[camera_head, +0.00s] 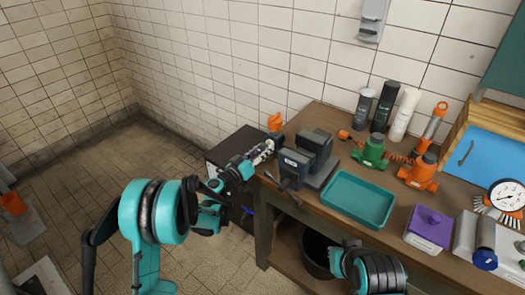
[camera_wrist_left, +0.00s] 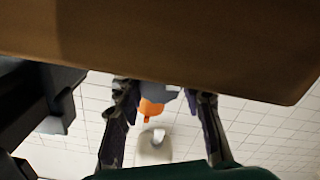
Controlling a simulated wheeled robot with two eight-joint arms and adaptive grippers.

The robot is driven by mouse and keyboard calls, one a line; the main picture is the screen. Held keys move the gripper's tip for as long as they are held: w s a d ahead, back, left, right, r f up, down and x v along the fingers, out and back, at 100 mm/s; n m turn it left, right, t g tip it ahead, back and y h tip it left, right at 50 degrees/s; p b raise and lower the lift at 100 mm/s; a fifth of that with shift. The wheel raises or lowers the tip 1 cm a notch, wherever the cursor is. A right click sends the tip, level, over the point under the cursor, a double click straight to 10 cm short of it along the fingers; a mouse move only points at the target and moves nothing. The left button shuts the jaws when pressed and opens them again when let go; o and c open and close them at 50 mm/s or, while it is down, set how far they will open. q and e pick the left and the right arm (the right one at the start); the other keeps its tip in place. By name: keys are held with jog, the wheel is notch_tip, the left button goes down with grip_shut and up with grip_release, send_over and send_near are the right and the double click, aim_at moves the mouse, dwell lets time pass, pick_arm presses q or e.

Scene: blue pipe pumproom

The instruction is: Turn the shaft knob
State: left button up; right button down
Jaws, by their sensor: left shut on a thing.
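An orange knob (camera_head: 275,121) shows at the bench's far left corner, just beyond my left gripper's fingertips. My left gripper (camera_head: 266,148) reaches in low from the left, beside the bench corner. In the left wrist view my left gripper (camera_wrist_left: 160,95) has its fingers spread around a grey-blue piece, with the orange knob (camera_wrist_left: 150,109) showing between them. The jaws are shut on the knob's piece; the exact contact is partly hidden by the brown board edge.
A grey vise (camera_head: 309,158) stands close to the right of my left gripper. The wooden bench (camera_head: 312,209) also holds a teal tray (camera_head: 357,199), green and orange valves, bottles and a purple box (camera_head: 429,229). A dark cabinet (camera_head: 232,148) stands behind; the tiled floor at left is open.

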pick_arm(q)
jog(key=n, duration=1.1)
jog(key=shift+n, duration=2.1)
jog(key=o, duration=1.2)
jog(key=shift+c, duration=0.2)
